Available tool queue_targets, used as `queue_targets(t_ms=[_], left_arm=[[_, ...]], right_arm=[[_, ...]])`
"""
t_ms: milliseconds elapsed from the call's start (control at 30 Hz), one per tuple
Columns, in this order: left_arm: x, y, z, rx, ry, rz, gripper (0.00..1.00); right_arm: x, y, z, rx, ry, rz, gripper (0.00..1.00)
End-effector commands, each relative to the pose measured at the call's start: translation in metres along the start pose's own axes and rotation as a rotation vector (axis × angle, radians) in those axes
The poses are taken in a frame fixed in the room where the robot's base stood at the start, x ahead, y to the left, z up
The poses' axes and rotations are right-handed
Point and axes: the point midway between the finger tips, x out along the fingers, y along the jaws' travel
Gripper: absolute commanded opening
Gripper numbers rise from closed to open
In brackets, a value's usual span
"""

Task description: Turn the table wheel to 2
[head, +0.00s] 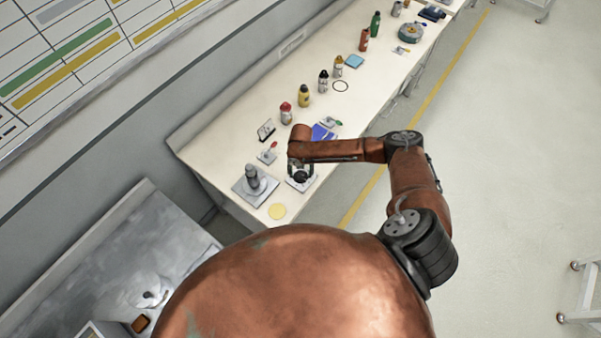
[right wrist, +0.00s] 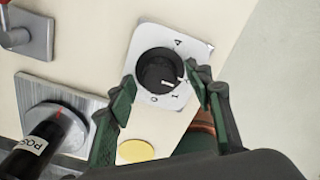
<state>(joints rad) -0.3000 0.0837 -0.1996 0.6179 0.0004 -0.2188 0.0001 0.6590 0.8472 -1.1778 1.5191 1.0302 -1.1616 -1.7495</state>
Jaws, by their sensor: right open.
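The table wheel is a round dark knob (right wrist: 157,70) on a square light plate (right wrist: 146,37) with printed marks around it. In the right wrist view a 0 and a 1 show along the lower edge, and another mark at the top. A white line on the knob points to the lower right, near the 1; I cannot tell its exact setting. My right gripper (right wrist: 160,77) is open, its green-padded fingers on either side of the knob. I cannot tell whether they touch it. In the head view the right gripper (head: 300,173) hides most of the wheel. My left gripper is not in view.
Left of the wheel a dark-topped post (head: 253,177) stands on a metal plate. A yellow disc (head: 277,211) lies near the table's edge. A red-tipped lever (head: 269,154) and several bottles, including a yellow one (head: 304,96), stand farther along the table.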

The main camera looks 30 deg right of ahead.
Motion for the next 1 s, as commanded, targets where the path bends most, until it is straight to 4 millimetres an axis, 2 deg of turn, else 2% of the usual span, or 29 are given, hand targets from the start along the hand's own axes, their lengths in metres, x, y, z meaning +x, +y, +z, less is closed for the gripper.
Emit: queue_targets(t_ms=[167, 400, 600, 767, 1000], left_arm=[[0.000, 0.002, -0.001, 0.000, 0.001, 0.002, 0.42], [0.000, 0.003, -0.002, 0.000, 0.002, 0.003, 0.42], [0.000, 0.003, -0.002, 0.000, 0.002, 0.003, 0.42], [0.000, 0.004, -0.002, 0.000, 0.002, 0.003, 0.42], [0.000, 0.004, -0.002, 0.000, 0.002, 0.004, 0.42]], right_arm=[[-0.026, 0.000, 0.002, -0.001, -0.004, 0.002, 0.47], [-0.076, 0.001, 0.002, -0.001, -0.003, 0.003, 0.47], [-0.106, 0.001, 0.001, -0.001, -0.002, 0.002, 0.47], [-0.117, 0.000, 0.001, -0.001, -0.002, 0.001, 0.47], [-0.118, 0.001, 0.001, 0.000, -0.001, 0.001, 0.47]])
